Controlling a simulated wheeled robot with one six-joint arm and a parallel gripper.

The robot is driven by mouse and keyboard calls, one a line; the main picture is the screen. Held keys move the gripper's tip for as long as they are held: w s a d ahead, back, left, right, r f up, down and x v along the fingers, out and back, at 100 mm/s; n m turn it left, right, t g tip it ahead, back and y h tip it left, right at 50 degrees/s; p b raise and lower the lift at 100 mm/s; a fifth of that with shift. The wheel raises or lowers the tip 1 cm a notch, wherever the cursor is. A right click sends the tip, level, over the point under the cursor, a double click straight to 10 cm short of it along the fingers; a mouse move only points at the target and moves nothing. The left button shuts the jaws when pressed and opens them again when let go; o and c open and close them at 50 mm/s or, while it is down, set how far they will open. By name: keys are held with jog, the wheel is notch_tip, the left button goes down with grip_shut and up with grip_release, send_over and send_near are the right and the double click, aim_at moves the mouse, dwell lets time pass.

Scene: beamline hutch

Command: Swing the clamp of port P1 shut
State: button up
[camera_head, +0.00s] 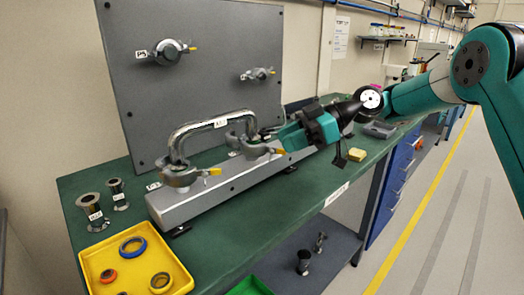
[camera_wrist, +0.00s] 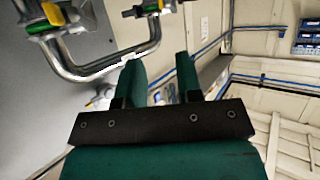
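A bent metal tube labelled A1 (camera_head: 205,125) spans two ports on the grey manifold block (camera_head: 205,205). A left clamp (camera_head: 180,176) and a right clamp (camera_head: 250,147), each with a yellow tab, sit at the tube's feet. I cannot read which port is P1, nor tell whether these clamps are fully shut. My gripper (camera_head: 288,136) is just right of the right clamp, with its fingers apart and nothing seen between them. In the wrist view my gripper (camera_wrist: 160,65) points past the tube (camera_wrist: 95,65), which is to its left; clamp parts (camera_wrist: 150,8) show at the top edge.
A grey panel (camera_head: 200,30) with two clamped ports, one labelled P5 (camera_head: 170,52), stands behind. A yellow tray (camera_head: 100,250) with rings and two loose fittings (camera_head: 91,208) are at left.

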jog(key=shift+p+v, duration=1.05)
jog(key=shift+v, duration=0.05)
jog(key=shift+s, duration=0.1)
